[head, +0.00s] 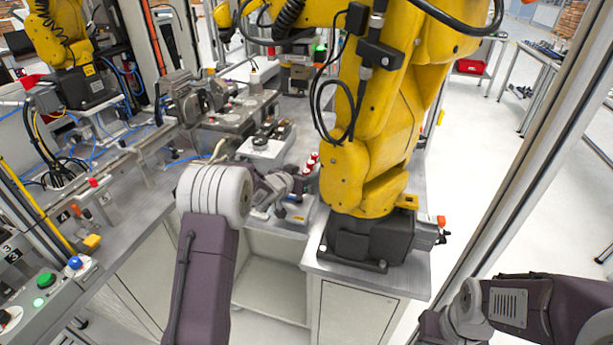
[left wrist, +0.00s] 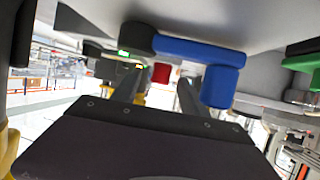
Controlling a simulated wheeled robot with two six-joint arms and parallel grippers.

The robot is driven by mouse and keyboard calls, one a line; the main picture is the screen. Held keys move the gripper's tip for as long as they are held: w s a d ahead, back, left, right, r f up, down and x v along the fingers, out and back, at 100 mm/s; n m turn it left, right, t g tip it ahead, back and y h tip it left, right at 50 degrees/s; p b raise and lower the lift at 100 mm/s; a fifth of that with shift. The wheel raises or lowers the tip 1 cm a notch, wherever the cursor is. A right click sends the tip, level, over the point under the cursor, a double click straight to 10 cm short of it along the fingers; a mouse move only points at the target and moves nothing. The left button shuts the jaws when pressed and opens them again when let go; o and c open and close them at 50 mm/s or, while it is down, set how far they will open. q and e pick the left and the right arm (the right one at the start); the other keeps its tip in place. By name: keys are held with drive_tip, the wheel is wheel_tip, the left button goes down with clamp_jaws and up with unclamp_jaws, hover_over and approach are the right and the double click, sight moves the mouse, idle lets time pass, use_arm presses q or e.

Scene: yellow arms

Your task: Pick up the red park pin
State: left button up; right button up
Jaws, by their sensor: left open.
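Small red-and-white pieces (head: 311,163) stand on the bench beside the yellow robot's base in the head view; I cannot tell which is the park pin. In the left wrist view a small red block (left wrist: 161,73) shows between and beyond my fingertips, possibly the red pin. My left gripper (head: 288,188) is just below the red pieces in the head view, partly hidden by its wrist. In the left wrist view its two fingers (left wrist: 158,88) are apart, with nothing visibly held. My right arm is at the lower right, its gripper out of sight.
A blue bracket-shaped part (left wrist: 200,52) is close to my right finger in the left wrist view, with a green part (left wrist: 303,62) farther right. The yellow robot arm (head: 372,130) stands close by. A grey fixture (head: 270,140) is behind the gripper. Open floor lies right.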

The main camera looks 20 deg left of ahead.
use_arm(q)
drive_tip(key=shift+w+f, duration=0.25)
drive_tip(key=shift+w, duration=0.15)
drive_tip(key=shift+s, duration=0.1)
drive_tip(key=shift+r, duration=0.1)
drive_tip(key=c, duration=0.4)
clamp_jaws()
wheel_tip(320, 180, up, 18)
drive_tip(key=p, duration=0.9)
